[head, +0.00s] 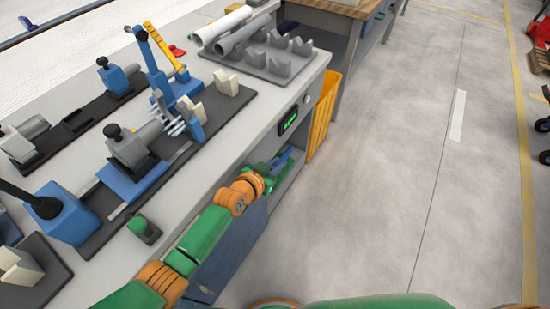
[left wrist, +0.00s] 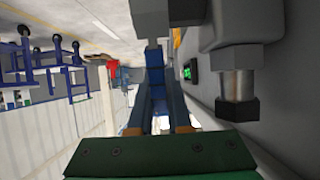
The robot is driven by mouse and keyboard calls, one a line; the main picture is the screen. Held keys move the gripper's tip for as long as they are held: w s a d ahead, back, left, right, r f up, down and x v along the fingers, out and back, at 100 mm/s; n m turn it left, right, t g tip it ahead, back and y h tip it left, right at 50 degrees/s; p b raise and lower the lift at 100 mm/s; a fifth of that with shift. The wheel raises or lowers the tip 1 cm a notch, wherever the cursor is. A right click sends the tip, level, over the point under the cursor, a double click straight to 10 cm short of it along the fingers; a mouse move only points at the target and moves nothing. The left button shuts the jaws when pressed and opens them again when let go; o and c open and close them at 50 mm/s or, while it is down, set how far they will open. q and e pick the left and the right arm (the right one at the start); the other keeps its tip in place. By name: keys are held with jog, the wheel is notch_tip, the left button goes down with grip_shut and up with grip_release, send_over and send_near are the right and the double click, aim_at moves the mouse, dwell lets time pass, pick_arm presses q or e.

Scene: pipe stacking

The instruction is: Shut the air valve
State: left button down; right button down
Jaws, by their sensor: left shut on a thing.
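The air valve (left wrist: 228,45) shows in the left wrist view as a grey fitting with a metal stem and a dark nut, against the bench's side. My left gripper (left wrist: 156,65) has its blue fingers closed together at the end of a grey bar, the valve handle (left wrist: 152,22). The fingers hide the gripped end. In the head view my left gripper (head: 280,161) is low beside the bench's front side, below the green display; the valve cannot be made out there. My right gripper is not in view.
The bench (head: 235,135) carries clamp fixtures, grey pipes (head: 240,36) and V-shaped holders (head: 282,60). A green-lit display (head: 290,122) is on its side, and a yellow bin (head: 322,115) stands beyond my gripper. The floor (head: 400,150) to the right is clear.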

pick_arm(q)
jog(key=shift+w+d+f+g+y, duration=0.25)
jog(key=shift+f+g+y, duration=0.3)
jog(key=shift+g, duration=0.15)
jog(key=c, duration=0.9)
grip_release()
jog(key=shift+o, duration=0.2)
jog(key=shift+p, duration=0.3)
jog(key=p+v, duration=0.4)
jog(key=v, duration=0.2)
jog(key=shift+s+a+r, duration=0.15)
jog(key=shift+a+r, duration=0.1)
jog(key=shift+r, duration=0.05)
jog(key=shift+s+a, duration=0.1)
jog(key=shift+s, duration=0.05)
